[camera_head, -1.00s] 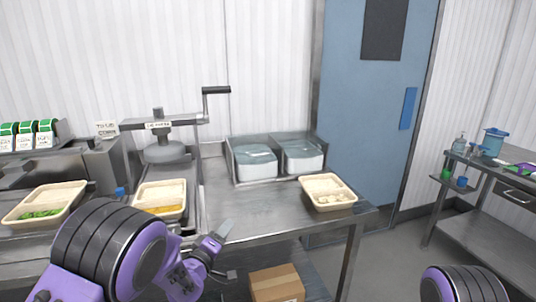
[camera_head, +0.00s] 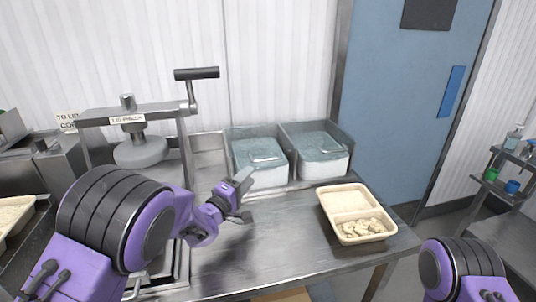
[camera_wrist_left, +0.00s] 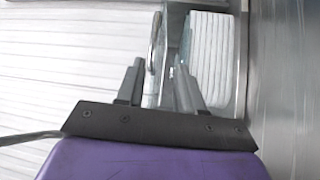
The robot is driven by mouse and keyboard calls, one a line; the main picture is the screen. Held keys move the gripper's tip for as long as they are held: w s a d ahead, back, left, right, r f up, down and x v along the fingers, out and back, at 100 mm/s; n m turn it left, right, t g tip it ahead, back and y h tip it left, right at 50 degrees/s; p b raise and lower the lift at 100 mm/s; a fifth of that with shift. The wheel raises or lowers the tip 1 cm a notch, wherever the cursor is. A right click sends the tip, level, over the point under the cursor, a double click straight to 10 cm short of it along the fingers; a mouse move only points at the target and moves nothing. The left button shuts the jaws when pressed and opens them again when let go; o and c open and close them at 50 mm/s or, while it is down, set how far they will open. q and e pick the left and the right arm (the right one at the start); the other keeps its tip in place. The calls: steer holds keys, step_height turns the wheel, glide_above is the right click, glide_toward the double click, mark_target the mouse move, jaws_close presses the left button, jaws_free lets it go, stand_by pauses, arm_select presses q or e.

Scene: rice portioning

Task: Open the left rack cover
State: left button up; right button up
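The left rack (camera_head: 259,165) is a grey metal-framed bin with a clear cover (camera_head: 245,150) over white contents. The cover lies flat and closed, with a thin bar handle (camera_head: 268,156) on top. My right gripper is out of view; only part of my right arm shows at lower right.
A matching covered rack (camera_head: 322,158) stands directly to the right. A cream tray (camera_head: 345,200) with pale food sits at the table's right edge. A press with a crank (camera_head: 128,118) stands left. The steel table (camera_head: 275,245) is clear in front of the racks.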

mark_target(266, 160)
arm_select(q)
steer(key=x, duration=0.3)
steer(key=p+x, duration=0.1)
steer(key=x, duration=0.2)
steer(key=d+p+x, duration=0.1)
steer(key=x, duration=0.2)
steer(key=shift+s+r, duration=0.15)
steer(key=shift+r, duration=0.25)
steer(key=shift+s+r, duration=0.2)
steer(key=shift+r, duration=0.05)
steer(key=shift+w+f, duration=0.1)
steer(key=shift+w, duration=0.05)
jaws_close()
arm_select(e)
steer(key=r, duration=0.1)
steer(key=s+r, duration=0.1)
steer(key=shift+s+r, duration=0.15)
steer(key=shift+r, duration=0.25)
